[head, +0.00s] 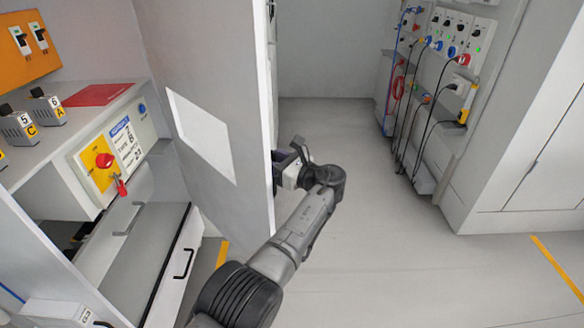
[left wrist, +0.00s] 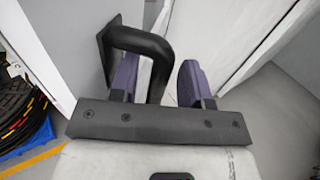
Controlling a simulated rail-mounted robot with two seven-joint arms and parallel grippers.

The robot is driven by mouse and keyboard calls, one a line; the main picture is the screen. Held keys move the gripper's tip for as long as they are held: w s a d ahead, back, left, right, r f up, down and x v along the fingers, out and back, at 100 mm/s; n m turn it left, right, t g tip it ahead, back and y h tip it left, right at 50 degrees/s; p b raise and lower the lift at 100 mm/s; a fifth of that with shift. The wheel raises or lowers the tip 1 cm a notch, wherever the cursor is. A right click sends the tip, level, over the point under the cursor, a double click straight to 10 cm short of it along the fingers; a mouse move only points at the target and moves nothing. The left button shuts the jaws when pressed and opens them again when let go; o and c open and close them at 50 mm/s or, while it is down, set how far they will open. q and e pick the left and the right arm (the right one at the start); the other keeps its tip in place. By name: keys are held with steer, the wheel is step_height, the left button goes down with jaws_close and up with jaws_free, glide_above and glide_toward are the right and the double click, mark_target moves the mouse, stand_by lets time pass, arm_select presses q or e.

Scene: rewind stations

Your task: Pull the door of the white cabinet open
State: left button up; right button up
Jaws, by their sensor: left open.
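The white cabinet (head: 195,80) is a tall pale panel left of centre in the head view, with a narrow face along its right edge. A black bar handle (left wrist: 135,38) shows in the left wrist view, fixed to a pale door surface (left wrist: 62,35). My left gripper (head: 293,158) is beside the panel's right edge. Its two purple fingers (left wrist: 158,82) are apart, and part of the handle lies between them. Contact with the handle cannot be told. In the head view the handle there is hidden, and how far the door stands open cannot be told. My right gripper is not in view.
At left is a bench with a control panel (head: 117,148) carrying a red knob. At right is a wall unit with hanging cables (head: 425,100) and a pale cabinet (head: 535,130). The grey floor (head: 380,270) between is clear. A blue tray (left wrist: 25,135) with black cables shows at lower left.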

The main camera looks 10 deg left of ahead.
arm_select(q)
steer(key=b+v, duration=0.1)
steer(key=v, duration=1.2)
steer(key=shift+d+b, duration=0.2)
steer(key=shift+b, duration=0.15)
